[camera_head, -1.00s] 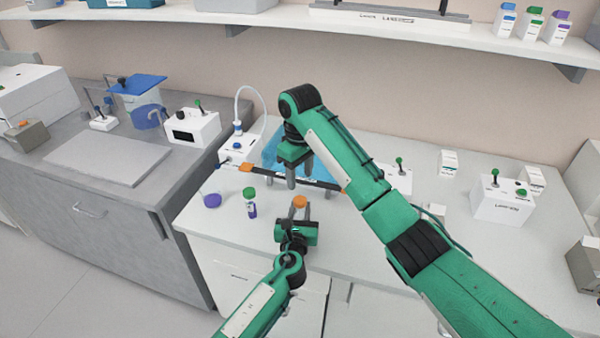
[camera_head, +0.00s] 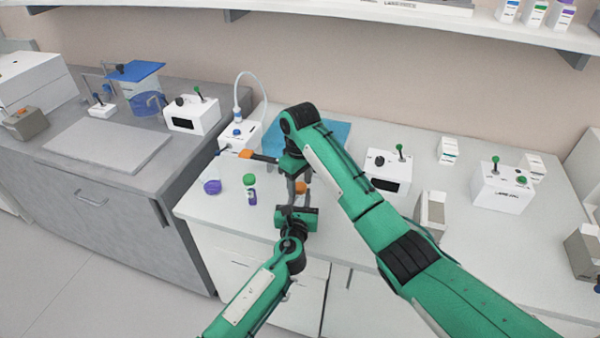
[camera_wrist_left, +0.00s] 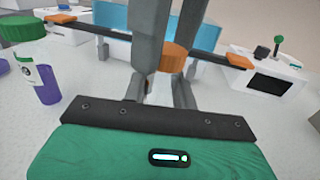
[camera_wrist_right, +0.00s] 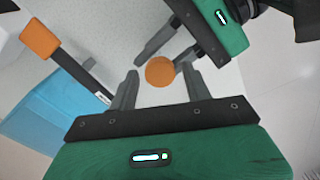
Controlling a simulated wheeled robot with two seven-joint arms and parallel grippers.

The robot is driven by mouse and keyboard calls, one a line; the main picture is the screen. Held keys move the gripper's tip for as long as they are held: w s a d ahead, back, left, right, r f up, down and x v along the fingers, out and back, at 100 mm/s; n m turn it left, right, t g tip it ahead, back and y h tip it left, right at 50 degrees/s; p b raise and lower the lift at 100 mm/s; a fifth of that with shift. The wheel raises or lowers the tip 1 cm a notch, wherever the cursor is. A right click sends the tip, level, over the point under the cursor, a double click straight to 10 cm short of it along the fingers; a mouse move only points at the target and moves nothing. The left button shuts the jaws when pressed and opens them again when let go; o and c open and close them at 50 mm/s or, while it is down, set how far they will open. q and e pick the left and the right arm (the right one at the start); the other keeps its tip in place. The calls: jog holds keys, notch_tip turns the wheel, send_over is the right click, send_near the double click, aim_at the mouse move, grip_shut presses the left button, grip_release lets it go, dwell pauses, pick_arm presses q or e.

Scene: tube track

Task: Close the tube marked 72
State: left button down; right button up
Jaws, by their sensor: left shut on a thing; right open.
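An orange-capped tube is held by my left gripper (camera_wrist_left: 160,88); its orange cap (camera_wrist_left: 174,57) sits above the fingers. The tube body is mostly hidden between the fingers, and no number on it is readable. My right gripper (camera_wrist_right: 160,80) is open above it, and in the right wrist view the orange cap (camera_wrist_right: 160,71) shows between its fingers, near the tips. In the head view the cap (camera_head: 301,187) is partly hidden by the grippers. I cannot tell whether the right fingers touch the cap.
A green-capped tube (camera_head: 249,190) and a purple cap-like item (camera_head: 212,187) stand left of the grippers. A black bar with orange ends (camera_wrist_left: 110,34) lies behind, by a blue mat (camera_wrist_right: 50,110). White devices (camera_head: 387,172) stand right and left.

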jog(key=shift+f, duration=0.15)
jog(key=shift+c, duration=0.2)
jog(key=c, duration=1)
jog(key=shift+o, duration=0.2)
jog(key=shift+m, duration=0.9)
jog(key=o, duration=1.2)
jog(key=shift+c, duration=0.2)
notch_tip(320, 180, up, 8)
jog(key=shift+w+f, duration=0.1)
notch_tip(320, 180, up, 4)
jog(key=shift+r, duration=0.1)
